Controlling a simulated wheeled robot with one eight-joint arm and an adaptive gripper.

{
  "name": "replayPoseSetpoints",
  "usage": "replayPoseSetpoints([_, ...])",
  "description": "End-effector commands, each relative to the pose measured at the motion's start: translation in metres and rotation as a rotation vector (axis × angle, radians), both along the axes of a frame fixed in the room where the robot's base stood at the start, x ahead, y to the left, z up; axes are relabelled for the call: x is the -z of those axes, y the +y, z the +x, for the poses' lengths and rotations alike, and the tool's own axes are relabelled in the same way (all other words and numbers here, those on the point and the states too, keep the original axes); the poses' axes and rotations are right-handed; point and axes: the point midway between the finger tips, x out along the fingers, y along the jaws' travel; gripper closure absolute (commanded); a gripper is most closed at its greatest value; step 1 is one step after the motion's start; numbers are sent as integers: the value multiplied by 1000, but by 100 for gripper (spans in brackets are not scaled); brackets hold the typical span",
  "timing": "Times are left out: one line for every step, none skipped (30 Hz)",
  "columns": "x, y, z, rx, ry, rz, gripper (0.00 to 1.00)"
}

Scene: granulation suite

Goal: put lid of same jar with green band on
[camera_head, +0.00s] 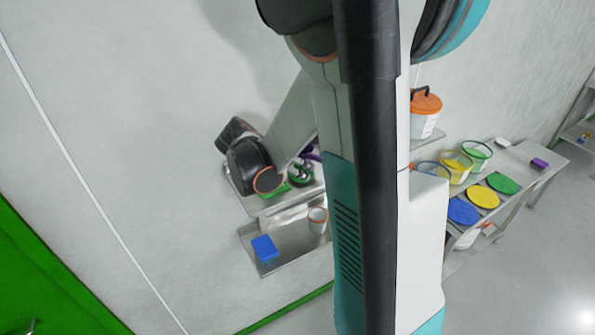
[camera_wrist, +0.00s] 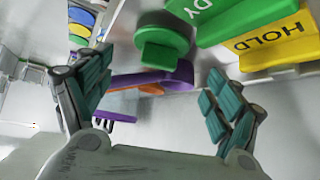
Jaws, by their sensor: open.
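The jar with the green band (camera_head: 476,156) stands open on the bench at the right of the head view. A flat green lid (camera_head: 503,183) lies on the bench in front of it. My gripper (camera_wrist: 158,85) is open and empty in the wrist view. It is over at the wall shelves, well left of the jars, and my arm partly hides it in the head view. Beyond its fingers are a green round-topped object (camera_wrist: 162,38) and a purple object (camera_wrist: 178,78).
Jars with yellow (camera_head: 456,167) and blue bands stand beside the green one, with a yellow lid (camera_head: 483,197) and blue lid (camera_head: 463,211) nearby. A green sign (camera_wrist: 240,20) and yellow HOLD sign (camera_wrist: 280,45) are close to my gripper. A blue block (camera_head: 264,248) sits on the lower shelf.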

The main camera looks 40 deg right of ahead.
Motion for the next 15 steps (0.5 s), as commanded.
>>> replayPoseSetpoints([2,-1,0,0,0,0,16])
replayPoseSetpoints([2,-2,0,0,0,0,16])
replayPoseSetpoints([4,-3,0,0,0,0,16])
replayPoseSetpoints([5,-4,1,0,0,1,16])
replayPoseSetpoints([7,-6,1,0,0,1,16])
replayPoseSetpoints([10,-9,1,0,0,1,16])
replayPoseSetpoints([14,-11,2,0,0,1,16])
replayPoseSetpoints([16,-14,2,0,0,1,16])
replayPoseSetpoints([20,-17,2,1,-1,1,16])
replayPoseSetpoints([23,-19,2,1,-1,1,16])
replayPoseSetpoints([26,-21,2,1,-1,1,16])
replayPoseSetpoints([30,-25,3,1,-1,1,16])
replayPoseSetpoints([32,-27,4,1,1,1,16])
replayPoseSetpoints([35,-29,4,1,1,1,16])
replayPoseSetpoints([37,-32,4,0,0,1,16])
